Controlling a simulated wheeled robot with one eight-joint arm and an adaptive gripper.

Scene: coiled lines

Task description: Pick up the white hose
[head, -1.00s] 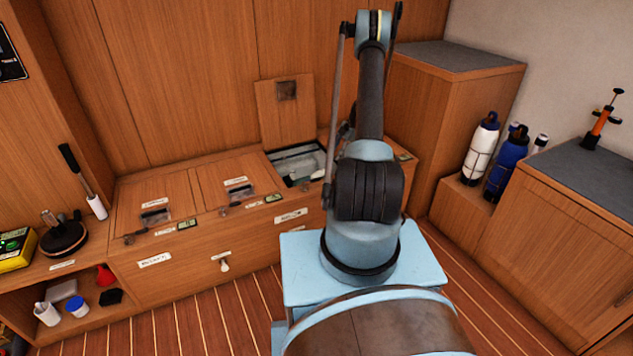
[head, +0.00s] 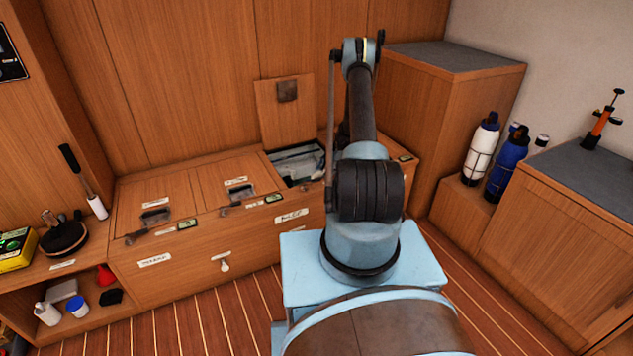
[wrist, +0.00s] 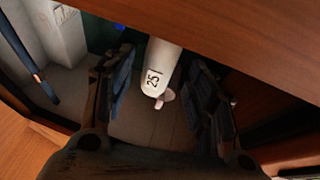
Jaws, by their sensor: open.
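In the wrist view a white, rounded, tube-like thing (wrist: 160,68) with dark marks like "25" lies between the fingers of my gripper (wrist: 156,78). A small pale nub shows at its near end. It may be the white hose, but no coil shows and its far end is hidden under a wooden edge. My gripper is open, with a dark finger on each side and a gap to the white thing. In the head view my arm hides my gripper near the open locker compartment (head: 274,156), where pale contents show only partly.
The raised lid (head: 290,122) stands behind the opening. A wooden edge (wrist: 240,40) crosses above the fingers in the wrist view. A white block (wrist: 62,30) and a blue rod (wrist: 36,65) are at left. White (head: 481,150) and blue (head: 507,165) bottles stand right.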

